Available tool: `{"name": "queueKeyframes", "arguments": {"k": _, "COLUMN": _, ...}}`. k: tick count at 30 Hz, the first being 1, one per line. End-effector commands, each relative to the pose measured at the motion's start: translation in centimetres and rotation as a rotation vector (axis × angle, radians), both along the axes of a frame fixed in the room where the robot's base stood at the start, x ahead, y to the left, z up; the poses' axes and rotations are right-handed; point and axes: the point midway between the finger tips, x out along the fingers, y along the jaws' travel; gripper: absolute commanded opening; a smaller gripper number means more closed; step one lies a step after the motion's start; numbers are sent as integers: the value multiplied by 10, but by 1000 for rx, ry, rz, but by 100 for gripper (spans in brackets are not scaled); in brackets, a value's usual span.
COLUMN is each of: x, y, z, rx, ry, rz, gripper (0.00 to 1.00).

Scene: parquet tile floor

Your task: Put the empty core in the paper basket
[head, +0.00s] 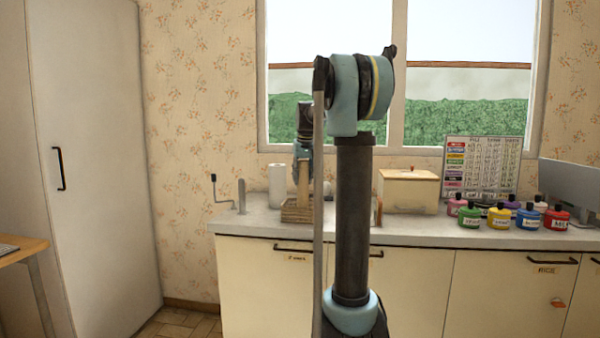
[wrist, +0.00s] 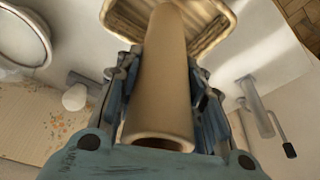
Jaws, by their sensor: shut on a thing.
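The empty core (head: 303,178) is a plain tan cardboard tube, held upright in my gripper (head: 304,150). In the wrist view the core (wrist: 167,85) runs between both fingers of my gripper (wrist: 165,100), its near open end facing the camera. The paper basket (head: 290,213) is a small woven tan box on the counter, directly below the core. In the wrist view the basket (wrist: 232,28) lies beyond the core's far end. The core's lower end overlaps the basket's rim; I cannot tell whether it touches the bottom.
A white roll (head: 277,185) stands close left of the basket, near a crank with an upright plate (head: 241,196). A lidded cream box (head: 408,190), a colour chart (head: 480,168) and several paint jars (head: 500,216) stand right on the counter (head: 400,232). The window is behind.

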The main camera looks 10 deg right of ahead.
Motion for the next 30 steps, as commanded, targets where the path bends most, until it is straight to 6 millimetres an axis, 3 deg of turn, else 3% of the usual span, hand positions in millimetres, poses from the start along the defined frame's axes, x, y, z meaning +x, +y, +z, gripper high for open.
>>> {"name": "queueKeyframes", "arguments": {"k": 12, "x": 0, "y": 0, "z": -30, "rx": 0, "ry": 0, "rz": 0, "gripper": 20}}
{"name": "queueKeyframes", "arguments": {"k": 30, "x": 0, "y": 0, "z": -31, "rx": 0, "ry": 0, "rz": 0, "gripper": 20}}
